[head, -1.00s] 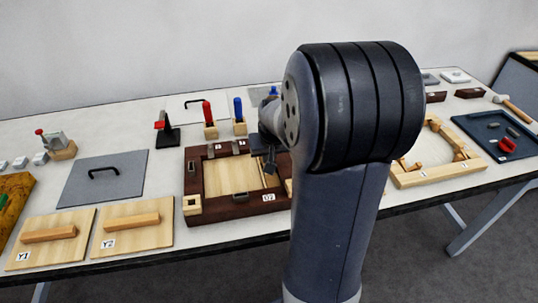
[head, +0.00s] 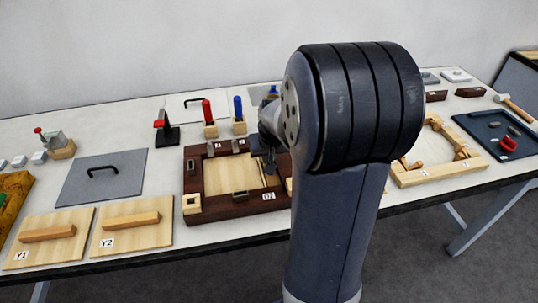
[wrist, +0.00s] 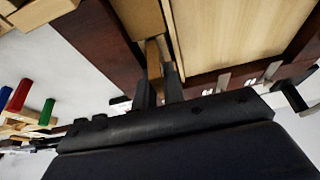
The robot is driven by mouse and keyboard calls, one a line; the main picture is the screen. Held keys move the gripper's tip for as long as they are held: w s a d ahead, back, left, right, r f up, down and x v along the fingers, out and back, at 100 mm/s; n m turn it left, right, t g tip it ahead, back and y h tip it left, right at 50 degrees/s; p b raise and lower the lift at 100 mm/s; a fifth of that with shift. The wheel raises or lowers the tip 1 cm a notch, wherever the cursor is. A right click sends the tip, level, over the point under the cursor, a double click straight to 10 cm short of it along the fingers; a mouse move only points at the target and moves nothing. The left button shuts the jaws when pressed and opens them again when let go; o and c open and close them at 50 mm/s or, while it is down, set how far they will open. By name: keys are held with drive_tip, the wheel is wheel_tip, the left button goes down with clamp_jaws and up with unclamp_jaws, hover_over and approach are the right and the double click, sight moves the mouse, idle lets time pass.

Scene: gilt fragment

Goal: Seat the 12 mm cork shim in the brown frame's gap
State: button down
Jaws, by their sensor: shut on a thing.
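The brown frame (head: 193,170) lies flat on the table with a pale wood panel (head: 228,176) inside it. My gripper (head: 270,166) is over the frame's right part, partly hidden by my arm. In the wrist view my gripper (wrist: 160,90) is shut on a narrow tan strip, which looks like the cork shim (wrist: 153,56). The strip lies along the edge between the dark brown frame (wrist: 100,45) and the pale panel (wrist: 235,30). I cannot tell how deep it sits in the gap.
A grey plate with a black handle (head: 80,185) and two pale boards with handles (head: 130,230) lie to the left. Red (head: 207,112) and blue (head: 238,108) handled clamps stand behind the frame. A light wood frame (head: 440,172) and a blue tray (head: 480,130) are at the right.

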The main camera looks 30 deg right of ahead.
drive_tip(key=shift+f+b, duration=0.5)
drive_tip(key=shift+f, duration=0.2)
drive_tip(key=c, duration=1.4)
unclamp_jaws()
drive_tip(key=shift+c, duration=0.2)
drive_tip(key=shift+r, duration=0.55)
drive_tip(key=v, duration=1)
drive_tip(key=shift+s, duration=0.2)
drive_tip(key=shift+a+f, duration=0.1)
drive_tip(key=shift+f, duration=0.15)
drive_tip(key=x, duration=0.9)
drive_tip(key=shift+w+f, duration=0.1)
drive_tip(key=shift+w, duration=0.05)
drive_tip(key=shift+f, duration=0.15)
